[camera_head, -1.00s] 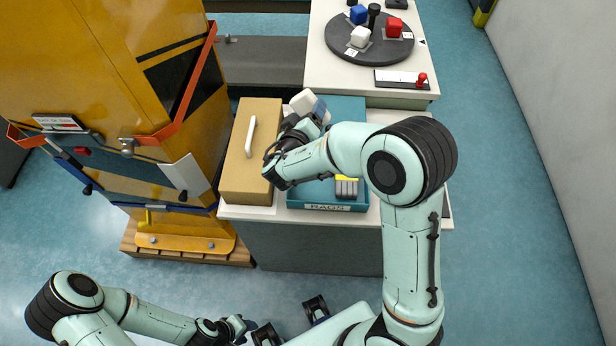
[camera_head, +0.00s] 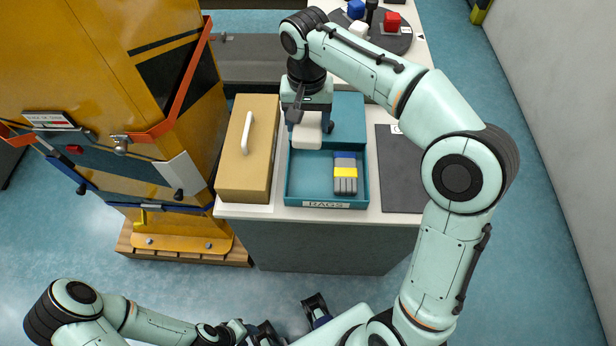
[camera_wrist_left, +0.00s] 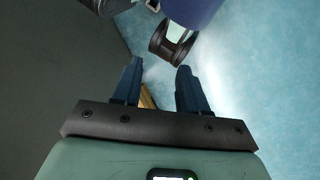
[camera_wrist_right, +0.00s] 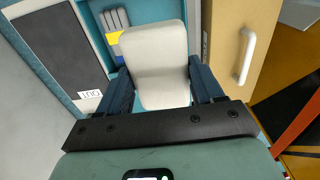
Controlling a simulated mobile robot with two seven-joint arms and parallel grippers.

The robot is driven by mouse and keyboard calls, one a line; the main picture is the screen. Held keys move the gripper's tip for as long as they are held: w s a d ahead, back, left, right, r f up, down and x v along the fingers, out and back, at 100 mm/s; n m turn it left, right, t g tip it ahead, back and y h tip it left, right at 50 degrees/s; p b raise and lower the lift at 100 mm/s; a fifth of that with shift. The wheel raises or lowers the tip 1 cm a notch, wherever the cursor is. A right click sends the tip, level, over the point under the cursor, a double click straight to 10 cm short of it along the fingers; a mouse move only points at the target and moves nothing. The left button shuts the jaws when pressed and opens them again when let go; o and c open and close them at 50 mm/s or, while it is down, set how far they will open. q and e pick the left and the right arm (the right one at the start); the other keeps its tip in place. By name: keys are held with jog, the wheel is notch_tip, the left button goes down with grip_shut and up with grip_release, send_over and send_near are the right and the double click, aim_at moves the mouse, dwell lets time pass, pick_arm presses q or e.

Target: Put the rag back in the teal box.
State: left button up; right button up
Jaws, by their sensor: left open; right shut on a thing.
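The teal box (camera_head: 287,190) is a shallow open tray with a RAGS label on its front, on the white-topped counter. My right gripper (camera_head: 308,124) is shut on a white pad-like rag (camera_head: 307,138) and holds it over the box's left rear part; whether it touches the box is unclear. The right wrist view shows the rag (camera_wrist_right: 155,60) between the blue fingers. A grey bundle with a yellow band (camera_head: 345,174) lies in the box's right side. My left gripper (camera_wrist_left: 158,68) is open and empty, low at the bottom of the head view.
A tan box with a white handle (camera_head: 234,180) stands close left of the teal box. A dark mat (camera_head: 400,175) lies to its right. A turntable (camera_head: 395,42) with coloured blocks is behind. The yellow gate cabinet (camera_head: 100,60) stands at the left.

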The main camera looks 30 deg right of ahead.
jog(key=b, duration=0.3)
jog(key=shift+s+a, duration=0.1)
jog(key=shift+s, duration=0.05)
jog(key=shift+f+h+b, duration=0.2)
jog(key=shift+h+b, duration=0.1)
jog(key=shift+b, duration=0.25)
jog(key=b, duration=0.4)
send_over(309, 178)
notch_tip(309, 178, down, 15)
jog(key=shift+a+r, duration=0.1)
jog(key=shift+r, duration=0.1)
pick_arm(q)
notch_tip(309, 178, down, 9)
jog(key=shift+t+b, duration=0.3)
jog(key=shift+b, duration=0.15)
pick_arm(e)
jog(key=shift+f, duration=2.3)
pick_arm(q)
jog(key=shift+w, duration=0.1)
pick_arm(e)
jog(key=shift+f, duration=0.1)
jog(key=o, duration=0.6)
jog(key=shift+f, duration=0.1)
jog(key=shift+o, duration=0.6)
